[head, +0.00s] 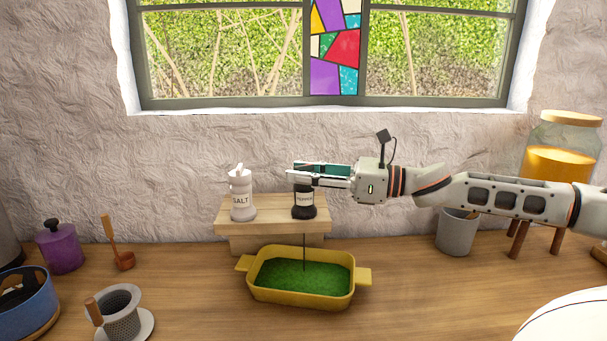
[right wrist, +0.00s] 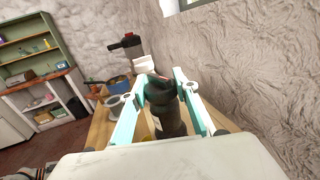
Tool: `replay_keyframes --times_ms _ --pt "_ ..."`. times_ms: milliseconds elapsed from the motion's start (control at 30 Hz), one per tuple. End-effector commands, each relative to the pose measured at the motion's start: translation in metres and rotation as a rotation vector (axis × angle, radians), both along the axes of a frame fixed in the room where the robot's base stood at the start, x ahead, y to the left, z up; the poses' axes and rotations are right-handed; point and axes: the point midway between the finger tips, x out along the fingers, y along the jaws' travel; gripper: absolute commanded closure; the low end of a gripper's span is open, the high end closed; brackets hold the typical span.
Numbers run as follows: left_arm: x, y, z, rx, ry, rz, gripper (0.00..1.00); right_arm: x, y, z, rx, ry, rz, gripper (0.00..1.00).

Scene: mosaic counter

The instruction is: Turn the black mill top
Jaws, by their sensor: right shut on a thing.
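The black pepper mill (head: 304,205) stands upright on a raised wooden shelf (head: 264,227), with a white label on its front. My right gripper (head: 298,172) comes in level from the right and is shut on the mill's top, which its fingers mostly hide in the head view. In the right wrist view, the dark mill (right wrist: 162,100) sits between the two teal fingers. A thin dark line runs from below the mill down to a yellow dish (head: 355,288) with a green filling. My left gripper is not in view.
A white salt mill (head: 241,200) stands left of the pepper mill on the same shelf. A grey cup (head: 456,235) and a jar of orange liquid (head: 558,150) are at right. A purple pot (head: 60,250) and strainer cup (head: 120,312) are at left.

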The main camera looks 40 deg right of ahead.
Motion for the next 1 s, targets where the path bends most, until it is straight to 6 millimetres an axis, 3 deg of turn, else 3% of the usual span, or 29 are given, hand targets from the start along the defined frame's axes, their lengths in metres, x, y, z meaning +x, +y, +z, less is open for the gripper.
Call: replay_keyframes --times_ms 467,1000 --pt "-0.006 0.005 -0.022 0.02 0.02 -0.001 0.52 0.001 0.0 -0.002 -0.001 0.001 -0.08 0.92" --pt "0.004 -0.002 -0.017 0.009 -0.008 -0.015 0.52 0.0 0.0 -0.003 -0.001 0.003 -0.188 0.92"
